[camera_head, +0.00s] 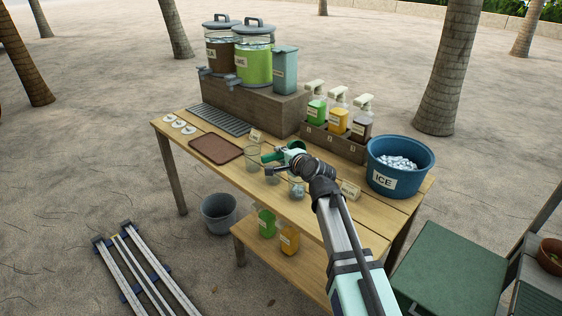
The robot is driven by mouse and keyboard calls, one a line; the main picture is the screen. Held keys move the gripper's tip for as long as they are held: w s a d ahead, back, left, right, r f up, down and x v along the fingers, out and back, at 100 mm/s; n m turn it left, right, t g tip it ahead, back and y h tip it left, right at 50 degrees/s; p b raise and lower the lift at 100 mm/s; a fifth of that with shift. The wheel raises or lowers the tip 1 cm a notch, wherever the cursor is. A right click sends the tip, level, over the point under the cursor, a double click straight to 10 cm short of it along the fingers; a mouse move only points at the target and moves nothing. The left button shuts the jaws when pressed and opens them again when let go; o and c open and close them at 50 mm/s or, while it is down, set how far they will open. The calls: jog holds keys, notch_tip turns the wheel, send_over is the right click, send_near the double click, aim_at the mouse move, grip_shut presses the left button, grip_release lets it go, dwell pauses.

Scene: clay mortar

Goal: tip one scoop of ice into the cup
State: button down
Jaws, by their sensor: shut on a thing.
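A blue bucket (424,161) labelled ICE stands at the right end of the wooden table and holds white ice (399,163). Several clear cups stand near the table's middle. One cup (252,158) is left of my gripper. Another cup (297,188) is just below my wrist, with something pale in it. My gripper (276,162) is shut on a dark green scoop (269,157), held over the cups. My wrist and gripper hide part of the scoop and a cup behind. Whether the scoop holds ice cannot be told.
A brown tray (215,150) and a grey drip grate (223,119) lie on the left. Two drink dispensers (254,66) stand on a raised box at the back. Pump bottles (338,119) stand in a crate behind the gripper. A grey bin (219,213) is on the sand.

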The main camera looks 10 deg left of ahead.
jog(key=shift+s+d+f+t+y+b, duration=0.2)
jog(key=shift+t+y+b, duration=0.4)
jog(key=shift+b, duration=3.05)
jog(key=shift+r+b, duration=0.15)
jog(key=shift+b, duration=0.6)
jog(key=shift+r, duration=0.1)
